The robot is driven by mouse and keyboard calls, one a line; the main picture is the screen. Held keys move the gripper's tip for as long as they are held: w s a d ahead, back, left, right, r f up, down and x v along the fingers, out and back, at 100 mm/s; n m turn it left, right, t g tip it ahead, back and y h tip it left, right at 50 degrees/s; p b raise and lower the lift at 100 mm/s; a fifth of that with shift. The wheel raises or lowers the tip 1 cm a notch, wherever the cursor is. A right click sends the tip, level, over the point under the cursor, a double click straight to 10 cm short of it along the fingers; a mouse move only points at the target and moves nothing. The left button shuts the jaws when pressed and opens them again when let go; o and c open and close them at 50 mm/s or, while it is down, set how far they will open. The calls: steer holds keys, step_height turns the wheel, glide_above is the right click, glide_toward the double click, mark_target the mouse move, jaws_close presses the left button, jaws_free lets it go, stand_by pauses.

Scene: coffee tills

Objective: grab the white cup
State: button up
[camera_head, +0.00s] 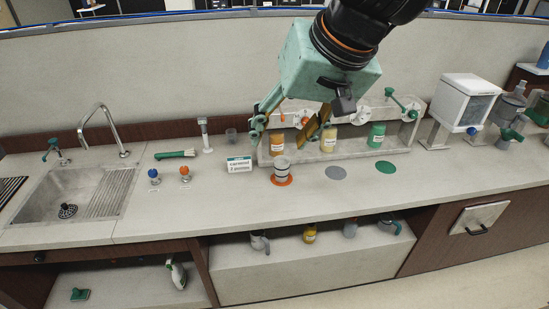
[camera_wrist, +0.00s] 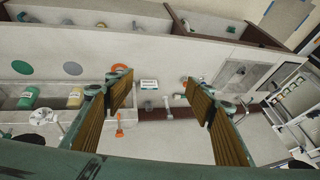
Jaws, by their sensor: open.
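A white-grey cup (camera_head: 282,164) stands upright on an orange disc (camera_head: 283,181) on the counter, below the arm in the head view. In the wrist view the edge of the orange disc (camera_wrist: 119,67) shows beside one finger; the cup there is mostly hidden, and I cannot make it out clearly. My gripper (camera_head: 291,122) is open, its fingers wide apart and empty, above and behind the cup. The open fingers also show in the wrist view (camera_wrist: 158,91), with a small sign card (camera_wrist: 149,84) seen between them.
A yellow jar (camera_head: 328,139) and a green jar (camera_head: 376,135) stand in the rack behind. A grey disc (camera_head: 336,173) and a green disc (camera_head: 386,167) lie bare to the right. A sign card (camera_head: 239,165) stands left of the cup. The counter front is clear.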

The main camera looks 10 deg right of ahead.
steer(key=w+a+f+m+t+h+p, duration=0.15)
steer(key=w+f, duration=0.25)
steer(key=w, duration=0.7)
steer(key=w+f+m+p, duration=0.1)
steer(key=w+f+p, duration=0.25)
steer(key=w, duration=0.75)
steer(key=w+d+f+m+h+p, duration=0.1)
steer(key=w+d+f+h, duration=0.1)
steer(key=f, duration=0.7)
steer(key=w+d+f+m+g+h+p, duration=0.1)
steer(key=w+d+f+h, duration=0.1)
steer(key=w+d+f, duration=0.3)
steer(key=shift+w+d+f+p, duration=0.15)
steer(key=shift+w+f+p, duration=0.15)
steer(key=shift+f, duration=1.7)
steer(key=shift+g, duration=0.25)
steer(key=shift+f, duration=0.1)
steer(key=b, duration=0.3)
glide_above(282, 170)
steer(key=shift+w+a+f, duration=0.15)
steer(key=shift+f, duration=1.65)
steer(key=shift+w+a+f, duration=0.1)
steer(key=shift+f, duration=1.7)
